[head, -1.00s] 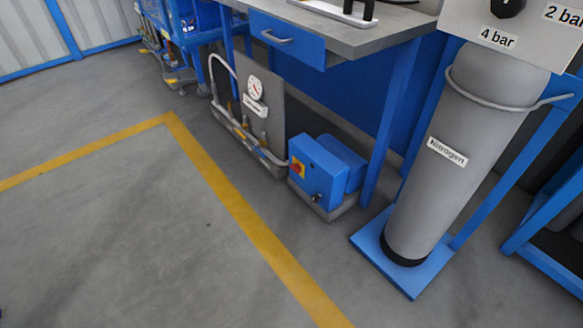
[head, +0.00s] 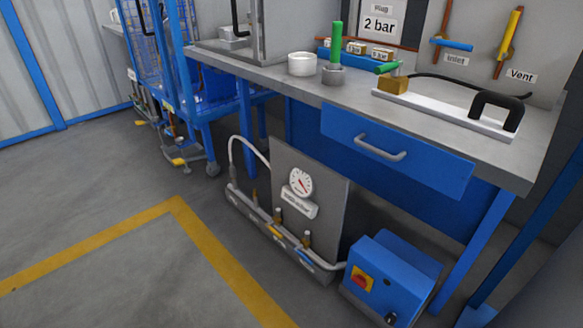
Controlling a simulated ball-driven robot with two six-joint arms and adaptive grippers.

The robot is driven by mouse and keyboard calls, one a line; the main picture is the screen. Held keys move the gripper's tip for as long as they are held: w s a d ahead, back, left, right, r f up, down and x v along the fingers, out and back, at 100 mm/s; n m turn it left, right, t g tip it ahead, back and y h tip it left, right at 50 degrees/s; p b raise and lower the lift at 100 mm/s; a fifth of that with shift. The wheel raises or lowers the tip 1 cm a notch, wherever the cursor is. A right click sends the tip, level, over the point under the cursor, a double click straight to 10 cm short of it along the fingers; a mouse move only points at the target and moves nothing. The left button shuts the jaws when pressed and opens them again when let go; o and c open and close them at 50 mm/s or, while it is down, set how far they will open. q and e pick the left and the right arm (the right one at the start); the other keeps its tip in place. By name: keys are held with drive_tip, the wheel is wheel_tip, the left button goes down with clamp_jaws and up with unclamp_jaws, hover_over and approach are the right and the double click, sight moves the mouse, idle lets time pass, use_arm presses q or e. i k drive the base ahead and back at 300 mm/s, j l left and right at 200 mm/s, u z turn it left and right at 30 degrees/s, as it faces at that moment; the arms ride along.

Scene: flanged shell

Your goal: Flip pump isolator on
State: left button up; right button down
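A blue pump box (head: 390,280) stands on the floor at the lower right, below the workbench. On its front face is a red rotary isolator (head: 361,281) on a yellow plate. The isolator is too small to read its on or off position. A small dark fitting (head: 390,318) sits lower on the same face. Neither of my grippers shows in the head view.
A grey gauge panel (head: 310,195) with hoses stands left of the pump. The workbench (head: 300,85) with a blue drawer (head: 393,152) overhangs behind. A blue wheeled frame (head: 190,90) stands further left. Floor inside the yellow line (head: 175,208) is clear.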

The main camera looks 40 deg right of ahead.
sight(360, 279)
drive_tip(key=i+z, duration=0.15)
drive_tip(key=i, duration=0.5)
drive_tip(key=i+j+z, duration=0.15)
drive_tip(key=i, duration=0.55)
drive_tip(key=i+z, duration=0.25)
drive_tip(key=z, duration=0.2)
drive_tip(key=i+j+z, duration=0.2)
drive_tip(key=z, duration=0.2)
drive_tip(key=i+j+z, duration=0.2)
drive_tip(key=z, duration=0.25)
drive_tip(key=i+j+z, duration=0.2)
drive_tip(key=z, duration=0.25)
drive_tip(key=i+j+z, duration=0.15)
drive_tip(key=z, duration=0.25)
drive_tip(key=i+j+z, duration=0.1)
drive_tip(key=j+z, duration=0.15)
drive_tip(key=z, duration=0.15)
drive_tip(key=i+j+z, duration=0.1)
drive_tip(key=j+z, duration=0.45)
drive_tip(key=z, duration=0.25)
